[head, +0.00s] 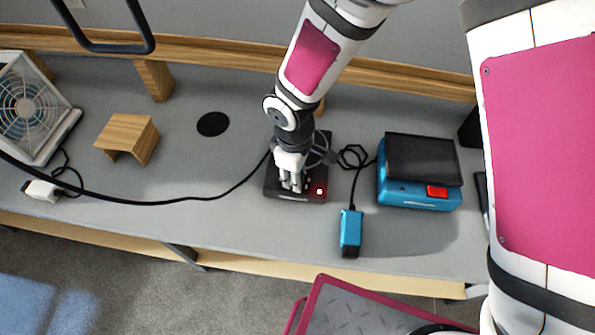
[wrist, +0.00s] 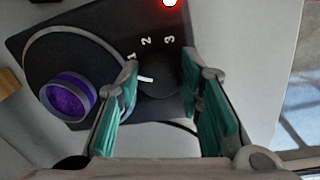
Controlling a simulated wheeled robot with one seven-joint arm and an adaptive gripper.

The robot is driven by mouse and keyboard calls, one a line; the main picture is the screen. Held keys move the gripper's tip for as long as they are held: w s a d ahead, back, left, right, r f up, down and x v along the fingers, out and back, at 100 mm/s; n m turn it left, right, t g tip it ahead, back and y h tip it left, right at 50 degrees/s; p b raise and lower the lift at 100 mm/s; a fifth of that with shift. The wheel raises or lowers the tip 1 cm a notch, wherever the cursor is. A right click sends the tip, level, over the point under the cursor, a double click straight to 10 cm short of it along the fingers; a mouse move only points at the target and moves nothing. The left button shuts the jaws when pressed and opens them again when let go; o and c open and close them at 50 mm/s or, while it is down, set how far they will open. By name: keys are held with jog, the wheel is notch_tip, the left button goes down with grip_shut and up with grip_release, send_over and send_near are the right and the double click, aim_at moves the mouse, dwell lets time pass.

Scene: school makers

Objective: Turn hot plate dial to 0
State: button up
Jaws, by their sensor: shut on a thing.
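The hot plate (head: 274,186) is a small black box on the grey table, below my arm. In the wrist view, its black panel (wrist: 105,25) carries the printed numbers 1, 2 and 3. A red light (wrist: 170,2) glows on it and also shows in the head view (head: 320,191). The round black dial (wrist: 160,80) has a white mark that points left, just below the 1; no 0 is visible. My gripper (head: 291,184) points down at the panel. In the wrist view, its green-padded fingers are shut on the dial, one on each side.
A round vessel with purple contents (wrist: 70,97) stands on the hot plate, close to the left finger. A blue device (head: 420,193) with a dark top and a blue adapter (head: 351,230) lie to the right. A black cable (head: 180,200) runs left across the table.

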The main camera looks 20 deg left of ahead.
jog(key=n+b, duration=0.1)
jog(key=n, duration=0.4)
jog(key=shift+w+b, duration=0.1)
jog(key=shift+b, duration=0.2)
jog(key=shift+n, duration=0.3)
jog(key=o, duration=1.2)
jog(key=r, duration=1.2)
jog(key=shift+s+d, duration=0.2)
jog(key=shift+s, duration=0.15)
